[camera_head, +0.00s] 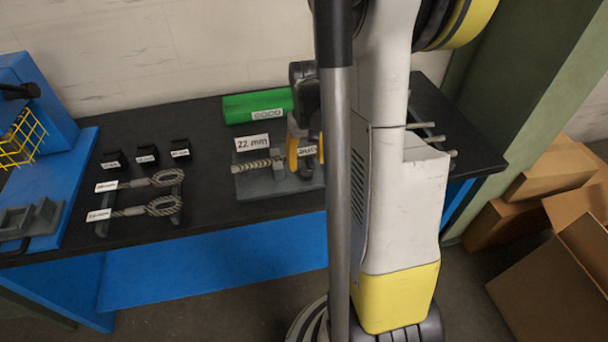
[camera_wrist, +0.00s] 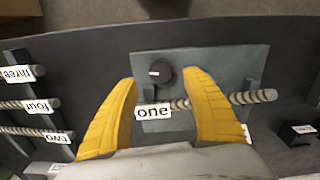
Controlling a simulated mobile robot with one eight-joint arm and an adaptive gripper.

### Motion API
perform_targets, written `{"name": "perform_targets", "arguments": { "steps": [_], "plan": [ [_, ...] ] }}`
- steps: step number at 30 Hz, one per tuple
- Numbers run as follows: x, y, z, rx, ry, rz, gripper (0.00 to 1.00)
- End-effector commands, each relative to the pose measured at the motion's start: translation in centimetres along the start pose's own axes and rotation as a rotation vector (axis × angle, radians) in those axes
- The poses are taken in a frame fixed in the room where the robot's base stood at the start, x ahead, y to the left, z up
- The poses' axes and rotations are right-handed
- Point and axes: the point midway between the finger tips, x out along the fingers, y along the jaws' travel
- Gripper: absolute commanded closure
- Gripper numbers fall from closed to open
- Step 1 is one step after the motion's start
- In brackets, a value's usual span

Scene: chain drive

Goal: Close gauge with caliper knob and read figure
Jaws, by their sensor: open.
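The gauge is a grey plate (camera_wrist: 218,60) with upright blocks, on the black bench; part of it also shows in the head view (camera_head: 248,187). A round dark knob (camera_wrist: 158,74) stands on the plate. A ribbed, twisted piece (camera_wrist: 252,97) with a label reading "one" (camera_wrist: 153,111) lies across the gauge. My gripper (camera_wrist: 159,76) is open; its yellow fingers are on either side of the knob and the label. I cannot tell whether they touch anything. In the head view, a "22 mm" sign (camera_head: 252,142) stands by the gauge; my arm hides its right side.
Ribbed pieces labelled "three" (camera_wrist: 18,73), "four" (camera_wrist: 27,105) and "two" (camera_wrist: 40,134) lie left in the wrist view. Looped rope pieces (camera_head: 160,206), small black blocks (camera_head: 147,157) and a green box (camera_head: 256,105) share the bench. Cardboard boxes (camera_head: 545,180) stand right.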

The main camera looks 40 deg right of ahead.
Motion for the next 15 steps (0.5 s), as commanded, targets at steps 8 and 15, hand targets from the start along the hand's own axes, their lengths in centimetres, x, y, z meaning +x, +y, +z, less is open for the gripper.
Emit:
{"name": "perform_targets", "arguments": {
  "steps": [8,15],
  "plan": [
    [4.1,0.0,0.0,-0.002,0.000,0.000,0.44],
    [4.5,0.0,0.0,-0.002,0.000,0.000,0.44]
  ]
}}
